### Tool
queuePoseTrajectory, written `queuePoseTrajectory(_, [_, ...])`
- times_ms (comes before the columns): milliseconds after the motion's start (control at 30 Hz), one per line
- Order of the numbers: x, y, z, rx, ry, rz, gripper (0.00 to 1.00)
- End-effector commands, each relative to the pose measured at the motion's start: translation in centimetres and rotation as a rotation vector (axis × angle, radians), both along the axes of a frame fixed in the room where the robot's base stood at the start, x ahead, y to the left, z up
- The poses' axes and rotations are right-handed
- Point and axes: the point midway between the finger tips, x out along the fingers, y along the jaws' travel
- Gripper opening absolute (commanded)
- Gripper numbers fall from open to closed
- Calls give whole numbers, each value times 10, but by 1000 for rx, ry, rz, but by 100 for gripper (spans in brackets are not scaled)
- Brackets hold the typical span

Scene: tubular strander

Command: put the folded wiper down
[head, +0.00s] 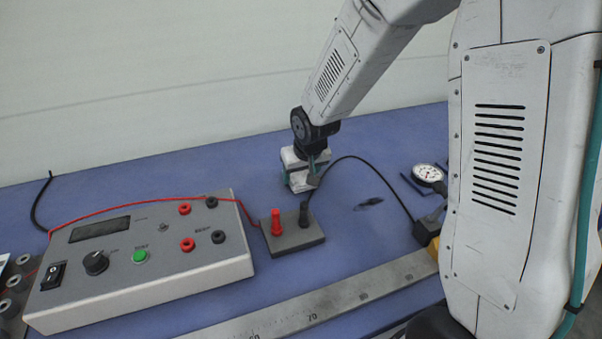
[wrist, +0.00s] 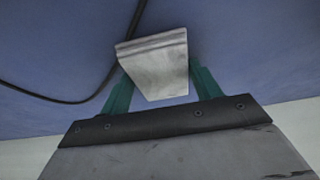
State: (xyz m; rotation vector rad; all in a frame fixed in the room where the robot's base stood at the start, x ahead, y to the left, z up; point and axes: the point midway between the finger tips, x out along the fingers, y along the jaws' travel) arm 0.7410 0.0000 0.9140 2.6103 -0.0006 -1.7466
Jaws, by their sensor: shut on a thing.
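The folded wiper (wrist: 157,65) is a pale grey-white folded pad. In the wrist view it sits between the two green fingers of my gripper (wrist: 158,88), which is shut on it. In the head view the wiper (head: 299,183) shows as a whitish block under my gripper (head: 308,168), low over the blue bench top behind the small terminal block. I cannot tell whether its lower edge touches the bench. Part of it is hidden by the fingers in the head view.
A grey meter box (head: 150,262) stands at the left. A terminal block (head: 293,239) with red and black plugs stands in front of my gripper. A black cable (head: 375,164) arcs close to its right. A dial gauge (head: 428,174) lies farther right; a steel ruler (head: 330,300) crosses the front.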

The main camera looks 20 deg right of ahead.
Motion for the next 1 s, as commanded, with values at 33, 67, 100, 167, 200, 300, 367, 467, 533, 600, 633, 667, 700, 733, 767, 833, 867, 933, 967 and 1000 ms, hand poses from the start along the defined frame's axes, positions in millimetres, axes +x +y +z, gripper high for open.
queuePoseTrajectory(33, [0,0,-1,0,0,0,45])
queuePoseTrajectory(67, [0,0,-1,0,-1,0,45])
queuePoseTrajectory(100, [0,0,-1,0,-1,0,45])
queuePoseTrajectory(167, [0,0,-1,0,-1,0,45])
queuePoseTrajectory(200, [0,0,-1,0,-1,0,45])
queuePoseTrajectory(300, [0,0,-3,0,0,0,45])
queuePoseTrajectory(367, [0,0,-4,0,0,0,69])
queuePoseTrajectory(467, [0,0,-4,0,0,0,85])
queuePoseTrajectory(533, [0,0,-4,0,0,0,85])
queuePoseTrajectory(600, [0,0,-4,0,0,0,85])
queuePoseTrajectory(633, [0,0,-3,0,0,0,85])
queuePoseTrajectory(667, [0,0,-3,0,0,0,85])
queuePoseTrajectory(700, [0,0,-2,0,-1,0,85])
queuePoseTrajectory(733, [0,0,0,0,-2,0,85])
queuePoseTrajectory(767, [0,0,3,0,-3,0,85])
queuePoseTrajectory(833, [-3,0,10,0,-4,-1,85])
queuePoseTrajectory(867, [-5,0,14,0,-4,-1,85])
queuePoseTrajectory(933, [-10,0,26,1,-6,-1,85])
queuePoseTrajectory(967, [-12,0,32,0,-6,-1,85])
queuePoseTrajectory(1000, [-15,0,40,0,-7,0,85])
